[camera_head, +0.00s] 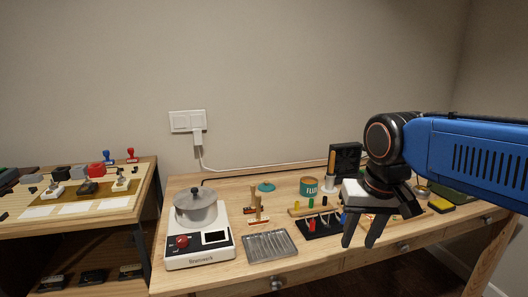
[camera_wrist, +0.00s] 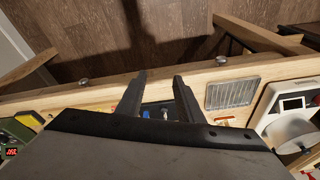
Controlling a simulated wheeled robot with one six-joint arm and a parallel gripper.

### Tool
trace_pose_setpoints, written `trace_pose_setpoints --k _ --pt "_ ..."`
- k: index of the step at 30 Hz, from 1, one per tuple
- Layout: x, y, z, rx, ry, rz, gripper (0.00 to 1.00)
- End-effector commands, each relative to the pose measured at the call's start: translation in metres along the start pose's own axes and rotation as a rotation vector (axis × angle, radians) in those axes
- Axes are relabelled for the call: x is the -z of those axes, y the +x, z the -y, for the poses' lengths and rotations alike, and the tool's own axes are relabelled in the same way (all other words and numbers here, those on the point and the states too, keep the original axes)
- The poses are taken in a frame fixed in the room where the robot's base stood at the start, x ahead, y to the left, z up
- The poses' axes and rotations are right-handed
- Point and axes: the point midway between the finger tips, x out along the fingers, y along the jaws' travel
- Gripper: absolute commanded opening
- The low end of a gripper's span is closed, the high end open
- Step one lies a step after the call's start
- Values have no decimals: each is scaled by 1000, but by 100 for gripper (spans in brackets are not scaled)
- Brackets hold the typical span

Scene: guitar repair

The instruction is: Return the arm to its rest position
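My gripper (camera_head: 361,238) hangs from my blue arm at the right of the head view, fingers pointing down. It is above the front part of the wooden workbench (camera_head: 210,281), to the right of a black rack. In the wrist view the two dark fingers (camera_wrist: 160,85) stand apart with a gap between them. Nothing is held between them. The gripper and arm hide part of the bench's right side.
A hot plate (camera_head: 205,250) with a grey pot (camera_head: 196,207), a metal tray (camera_head: 270,246), hammers, the black rack (camera_head: 318,228) with coloured tools and a teal tin (camera_head: 309,186) stand on the bench. A second table (camera_head: 75,216) is at left. Air above the bench's left half is free.

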Motion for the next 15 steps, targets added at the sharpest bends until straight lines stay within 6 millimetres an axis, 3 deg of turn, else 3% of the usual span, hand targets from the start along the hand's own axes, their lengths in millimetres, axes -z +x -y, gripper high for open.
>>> trace_pose_setpoints --k 6,15 --pt "-53 27 -46 -2 -15 -85 34" --pt "-108 65 -82 -26 -43 -178 34"
